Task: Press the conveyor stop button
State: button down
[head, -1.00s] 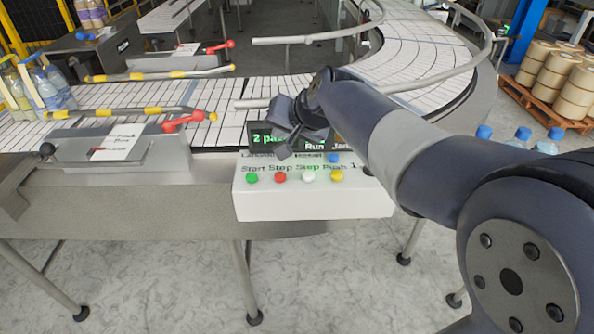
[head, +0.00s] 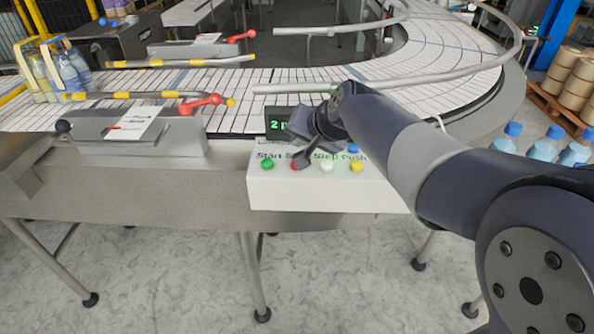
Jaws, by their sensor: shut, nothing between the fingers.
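The white control box (head: 330,192) stands at the conveyor's front edge. It carries a row of buttons: green (head: 267,165), red (head: 294,167), white (head: 326,167) and yellow (head: 357,167), with a blue button (head: 353,148) behind. The red button is second from the left, and its label is mostly hidden by my gripper. My gripper (head: 301,163) is shut and empty, pointing down with its tips at the red button and covering part of it. I cannot tell whether they touch it or hover just above.
A dark display (head: 276,123) with green text stands behind the box, partly hidden by my gripper. The conveyor (head: 230,112) curves away to the right. A red-handled lever (head: 205,102) is on the left. Bottles (head: 541,149) stand at the right.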

jog(key=shift+f+b, duration=0.9)
jog(key=shift+f, duration=0.55)
jog(key=shift+f, duration=0.1)
dwell(0.8)
jog(key=shift+f+b, duration=0.3)
jog(key=shift+b, duration=0.15)
jog(key=shift+f+b, duration=0.5)
jog(key=shift+f, duration=0.05)
dwell(0.5)
jog(key=shift+r, duration=0.1)
jog(key=shift+r+p, duration=0.75)
jog(key=shift+r, duration=0.1)
notch_tip(320, 180, up, 5)
jog(key=p, duration=0.4)
jog(key=shift+r, duration=0.1)
